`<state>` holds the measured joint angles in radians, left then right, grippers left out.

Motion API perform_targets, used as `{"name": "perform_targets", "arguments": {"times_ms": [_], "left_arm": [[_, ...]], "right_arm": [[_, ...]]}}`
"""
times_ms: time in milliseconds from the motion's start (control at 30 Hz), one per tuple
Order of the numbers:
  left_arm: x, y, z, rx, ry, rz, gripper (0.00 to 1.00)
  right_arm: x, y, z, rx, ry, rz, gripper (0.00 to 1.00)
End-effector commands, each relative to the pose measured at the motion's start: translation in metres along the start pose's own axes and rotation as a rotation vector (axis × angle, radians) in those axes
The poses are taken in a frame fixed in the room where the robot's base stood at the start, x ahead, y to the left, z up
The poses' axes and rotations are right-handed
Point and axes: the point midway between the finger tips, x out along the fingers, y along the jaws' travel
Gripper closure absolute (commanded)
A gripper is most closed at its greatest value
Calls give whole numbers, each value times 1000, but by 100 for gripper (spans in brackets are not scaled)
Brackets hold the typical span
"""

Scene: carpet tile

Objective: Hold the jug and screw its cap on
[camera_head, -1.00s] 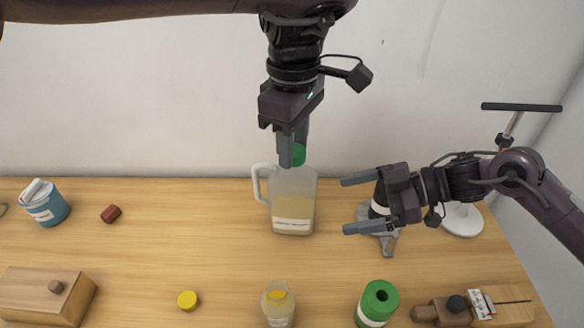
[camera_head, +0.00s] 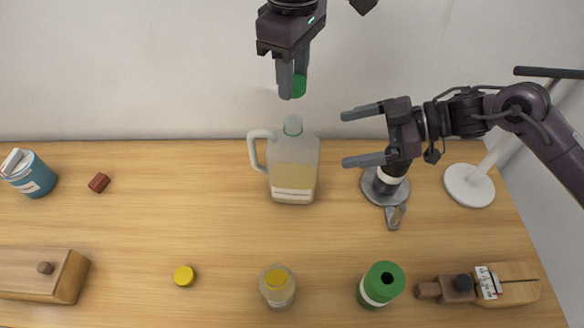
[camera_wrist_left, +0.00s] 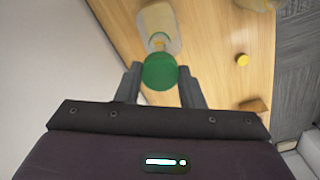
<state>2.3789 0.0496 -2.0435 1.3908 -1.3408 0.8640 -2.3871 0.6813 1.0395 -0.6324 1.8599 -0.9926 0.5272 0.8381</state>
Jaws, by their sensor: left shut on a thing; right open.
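The translucent jug (camera_head: 293,165) stands upright on the wooden table near the wall, with a handle on its left, pale liquid inside and an open neck. It also shows in the left wrist view (camera_wrist_left: 165,22), beyond the cap. My left gripper (camera_head: 292,88) is shut on the green cap (camera_head: 299,86), which fills the space between its fingers in the left wrist view (camera_wrist_left: 160,71). The cap is held above the jug's neck, apart from it. My right gripper (camera_head: 362,137) is open and empty, to the right of the jug with its fingers pointing at it.
A metal stand-like tool (camera_head: 392,185) is below my right gripper. A blue tin (camera_head: 31,176) stands left. The table around the jug is clear.

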Motion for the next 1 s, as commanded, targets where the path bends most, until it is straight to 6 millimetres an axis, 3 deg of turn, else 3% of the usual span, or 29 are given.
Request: {"name": "perform_targets", "arguments": {"times_ms": [167,500,700,1000], "left_arm": [[0,0,0,0,0,0,86],[0,0,0,0,0,0,86],[0,0,0,0,0,0,86],[0,0,0,0,0,0,86]], "right_arm": [[16,0,0,0,2,-3,5],[79,0,-1,-1,3,-3,5],[107,0,-1,0,2,-2,5],[120,0,0,0,0,0,5]]}}
